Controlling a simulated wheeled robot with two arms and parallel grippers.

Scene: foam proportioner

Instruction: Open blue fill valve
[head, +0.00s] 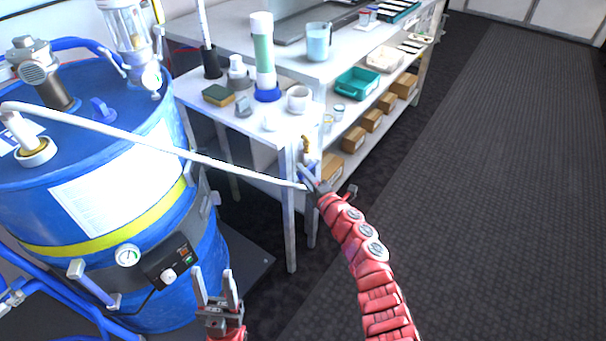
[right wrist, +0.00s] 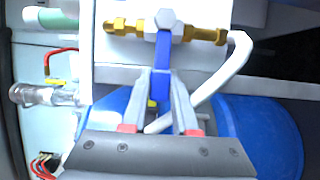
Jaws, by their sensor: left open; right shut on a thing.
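The blue fill valve handle (right wrist: 163,58) hangs down from a silver nut between brass fittings (right wrist: 122,26) in the right wrist view. My right gripper (right wrist: 163,84) is shut on this blue handle, one finger on each side. In the head view the right gripper (head: 308,177) is at the table corner, just below a small brass fitting (head: 306,145). The handle is mostly hidden by the gripper there. My left gripper (head: 216,284) is open and empty, in front of the large blue drum (head: 205,262), with its fingers pointing up.
A white hose (head: 200,158) runs from the drum top to the table corner near my right gripper. The white table (head: 285,72) holds a green-and-white cylinder (head: 264,55) and several containers. Boxes fill the shelf below. The dark floor (head: 500,180) on the right is clear.

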